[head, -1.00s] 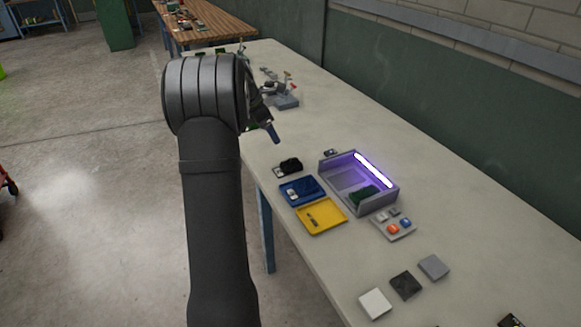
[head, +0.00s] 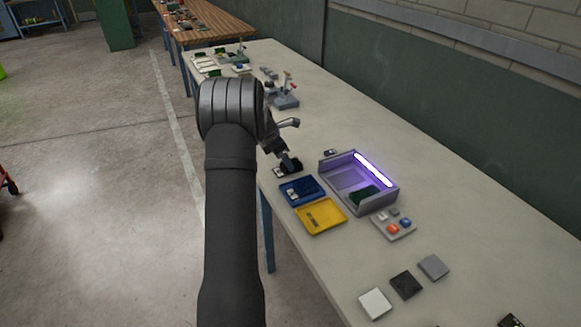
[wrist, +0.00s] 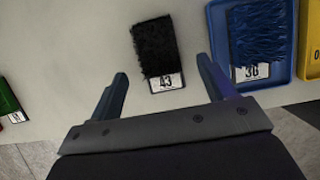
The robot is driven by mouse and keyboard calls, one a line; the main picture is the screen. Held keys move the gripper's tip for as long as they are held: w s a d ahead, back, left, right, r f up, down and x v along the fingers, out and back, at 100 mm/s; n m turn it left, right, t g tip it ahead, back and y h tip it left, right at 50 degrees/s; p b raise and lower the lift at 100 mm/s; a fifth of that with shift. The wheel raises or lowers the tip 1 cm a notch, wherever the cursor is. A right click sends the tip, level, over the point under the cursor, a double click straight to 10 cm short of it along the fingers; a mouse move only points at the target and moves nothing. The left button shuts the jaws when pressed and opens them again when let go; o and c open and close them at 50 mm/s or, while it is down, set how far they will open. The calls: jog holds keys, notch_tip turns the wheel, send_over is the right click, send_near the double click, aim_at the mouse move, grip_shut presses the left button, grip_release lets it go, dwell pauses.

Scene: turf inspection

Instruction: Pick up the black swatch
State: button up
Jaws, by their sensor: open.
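The black swatch (wrist: 154,47) is a fuzzy dark turf piece with a white label reading 43, lying on the pale table. In the wrist view it is just beyond my gripper (wrist: 163,70), whose two fingers are apart, with the label between and slightly ahead of them. Nothing is between the fingers. In the head view my gripper (head: 288,158) is over the black swatch (head: 281,172) and partly hides it. How high the fingertips are above the table is hard to tell.
A blue tray (head: 287,199) with a blue swatch labelled 36 (wrist: 258,35) is close on the right. Beyond are a yellow tray (head: 311,228) and a lit grey box (head: 380,205) holding a green piece. A green swatch (wrist: 8,98) lies left in the wrist view.

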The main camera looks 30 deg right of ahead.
aim_at(282, 171)
jog(key=x, duration=0.3)
jog(key=shift+w+f, duration=0.1)
jog(key=shift+f, duration=0.05)
jog(key=c, duration=1)
